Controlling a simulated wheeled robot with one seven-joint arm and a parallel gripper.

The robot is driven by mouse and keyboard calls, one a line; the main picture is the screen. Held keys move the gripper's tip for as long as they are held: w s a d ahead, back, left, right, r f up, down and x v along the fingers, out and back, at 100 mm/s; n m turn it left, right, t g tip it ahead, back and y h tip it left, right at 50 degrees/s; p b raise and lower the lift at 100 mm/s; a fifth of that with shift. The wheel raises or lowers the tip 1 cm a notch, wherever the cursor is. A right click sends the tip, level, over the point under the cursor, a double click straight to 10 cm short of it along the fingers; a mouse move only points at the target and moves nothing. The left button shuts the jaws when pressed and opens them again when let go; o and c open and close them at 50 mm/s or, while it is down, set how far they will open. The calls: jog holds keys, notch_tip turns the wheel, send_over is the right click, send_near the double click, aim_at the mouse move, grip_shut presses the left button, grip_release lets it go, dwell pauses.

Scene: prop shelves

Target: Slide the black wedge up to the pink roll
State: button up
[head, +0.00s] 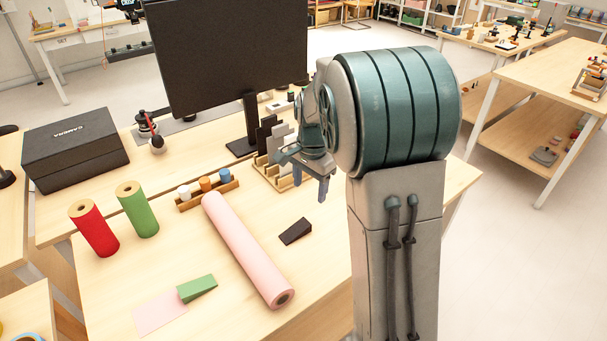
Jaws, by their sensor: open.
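The black wedge (296,231) lies on the wooden table, a short way to the right of the pink roll, with a gap between them. The long pink roll (246,248) lies on its side, running from the upper left to the lower right. My gripper (311,185) is above the table, up and to the right of the wedge. Its fingers point down, are apart and hold nothing. Part of my gripper's wrist is hidden behind my large arm link.
A green wedge (197,288) lies by a pink sheet (160,312) left of the roll. Red (94,228) and green (138,209) rolls stand at left. A rack of small jars (207,194) sits at the roll's far end. A monitor (228,55) and black box (74,148) stand behind.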

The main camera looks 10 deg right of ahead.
aim_at(307, 222)
jog(key=w+f, duration=0.1)
jog(key=f, duration=0.4)
jog(key=w+f+m+p, duration=0.1)
jog(key=f, duration=0.5)
jog(key=w+f+m, duration=0.1)
jog(key=f, duration=0.4)
jog(key=shift+w+d+f+p, duration=0.15)
jog(key=shift+w+p, duration=0.15)
jog(key=shift+w, duration=0.05)
jog(key=c, duration=1)
jog(key=o, duration=0.4)
jog(key=shift+c, duration=0.2)
jog(key=c, duration=0.3)
jog(key=shift+s+a, duration=0.45)
jog(key=shift+a, duration=0.65)
jog(key=shift+s+a, duration=0.45)
jog(key=shift+a, duration=0.65)
jog(key=shift+s+a, duration=0.45)
jog(key=shift+a, duration=0.65)
jog(key=shift+c, duration=0.2)
jog(key=shift+s+a, duration=0.2)
jog(key=shift+a, duration=0.35)
